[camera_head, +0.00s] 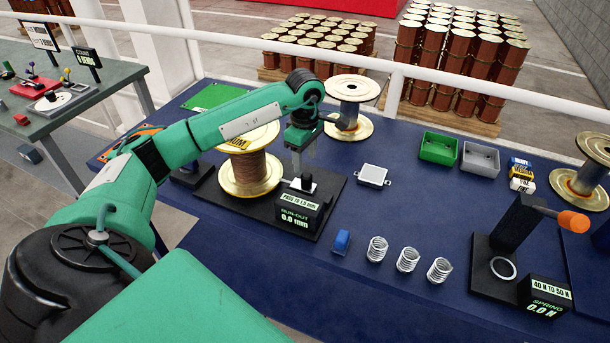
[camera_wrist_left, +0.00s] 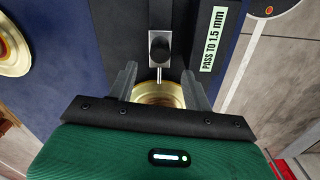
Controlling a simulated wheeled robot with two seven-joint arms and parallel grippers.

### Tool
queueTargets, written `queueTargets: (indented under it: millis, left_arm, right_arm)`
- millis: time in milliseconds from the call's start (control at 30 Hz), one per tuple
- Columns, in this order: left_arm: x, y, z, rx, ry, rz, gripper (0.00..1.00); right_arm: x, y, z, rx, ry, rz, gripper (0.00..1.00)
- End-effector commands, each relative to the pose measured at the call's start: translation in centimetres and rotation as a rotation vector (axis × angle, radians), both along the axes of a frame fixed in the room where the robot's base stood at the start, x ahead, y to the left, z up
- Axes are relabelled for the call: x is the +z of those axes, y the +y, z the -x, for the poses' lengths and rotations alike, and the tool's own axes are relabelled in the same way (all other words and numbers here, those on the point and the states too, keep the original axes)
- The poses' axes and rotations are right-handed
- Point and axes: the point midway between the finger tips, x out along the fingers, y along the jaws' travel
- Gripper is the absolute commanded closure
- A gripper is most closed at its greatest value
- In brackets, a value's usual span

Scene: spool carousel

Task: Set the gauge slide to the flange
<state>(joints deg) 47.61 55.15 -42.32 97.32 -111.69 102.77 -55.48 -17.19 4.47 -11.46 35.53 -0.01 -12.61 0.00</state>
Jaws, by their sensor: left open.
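The gauge slide (camera_head: 307,184) is a small black block on a pale rail, on the black base beside the copper-wound spool (camera_head: 250,170). In the left wrist view the slide (camera_wrist_left: 160,48) has a thin pin pointing toward the gold flange (camera_wrist_left: 158,88). I cannot tell whether the pin touches the flange. My left gripper (camera_head: 298,165) is above the slide and the flange edge, pointing down. Its fingers (camera_wrist_left: 160,82) are apart, with nothing between them that I can see gripped. The run-out display (camera_head: 301,216) reads 0.0 mm. My right gripper is out of view.
A white square device (camera_head: 373,175) lies right of the gauge base. An empty spool (camera_head: 349,110) stands behind the arm. A spring tester (camera_head: 512,240) with an orange-tipped handle is at the right.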

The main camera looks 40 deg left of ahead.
Motion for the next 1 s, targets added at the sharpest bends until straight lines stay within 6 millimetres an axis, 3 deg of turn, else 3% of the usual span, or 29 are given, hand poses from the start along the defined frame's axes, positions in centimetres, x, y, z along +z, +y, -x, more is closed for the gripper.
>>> queueTargets:
  millis: [200, 400, 1000]
  left_arm:
    - [3.9, 0.1, 0.0, 0.0, -0.003, -0.001, 0.49]
    - [5.7, 0.1, 0.0, 0.002, -0.001, 0.0, 0.49]
    - [6.1, 0.1, 0.0, 0.001, 0.0, -0.001, 0.49]
  right_arm:
    - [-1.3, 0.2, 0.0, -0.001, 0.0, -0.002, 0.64]
    - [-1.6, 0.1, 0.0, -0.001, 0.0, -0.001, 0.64]
    - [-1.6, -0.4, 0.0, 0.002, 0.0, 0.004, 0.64]
